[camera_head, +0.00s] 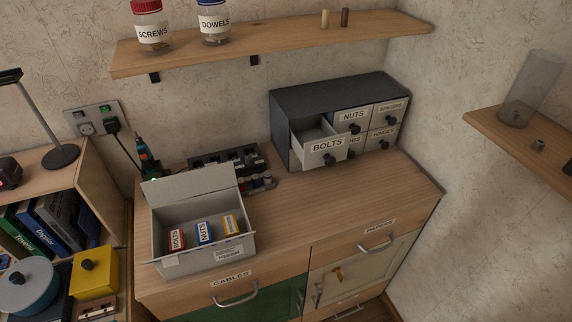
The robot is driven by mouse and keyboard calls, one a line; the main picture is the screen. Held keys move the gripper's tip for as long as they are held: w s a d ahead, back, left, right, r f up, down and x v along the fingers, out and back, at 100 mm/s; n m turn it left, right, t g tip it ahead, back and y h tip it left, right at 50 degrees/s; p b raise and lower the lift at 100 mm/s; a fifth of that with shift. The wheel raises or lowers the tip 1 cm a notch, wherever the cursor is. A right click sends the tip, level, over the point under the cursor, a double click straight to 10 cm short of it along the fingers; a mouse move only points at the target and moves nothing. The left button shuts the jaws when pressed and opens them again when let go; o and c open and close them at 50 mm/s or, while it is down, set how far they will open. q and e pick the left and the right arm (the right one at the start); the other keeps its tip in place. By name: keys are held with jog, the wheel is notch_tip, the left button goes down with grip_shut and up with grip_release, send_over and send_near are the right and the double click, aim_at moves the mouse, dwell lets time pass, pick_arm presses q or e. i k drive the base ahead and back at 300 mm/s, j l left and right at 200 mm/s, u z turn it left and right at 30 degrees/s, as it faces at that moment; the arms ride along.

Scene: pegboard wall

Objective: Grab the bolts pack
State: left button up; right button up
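The bolts pack (177,240) is a small red box with a white "BOLTS" label. It stands at the left inside an open grey box (203,261) on the wooden cabinet top. A blue "NUTS" pack (204,233) and a yellow pack (231,225) stand to its right in the same box. The grey box's lid is raised at the back. A drawer labelled "BOLTS" (327,147) is pulled open in the dark drawer unit behind, to the right. Neither of my grippers is in view.
The cabinet top (330,205) is clear to the right of the grey box. A dark rack (225,158) and a power tool (147,160) stand behind the box. A shelf (280,38) with jars hangs above. A side shelf (520,145) juts out at right.

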aim_at(177, 241)
jog(key=u, duration=1)
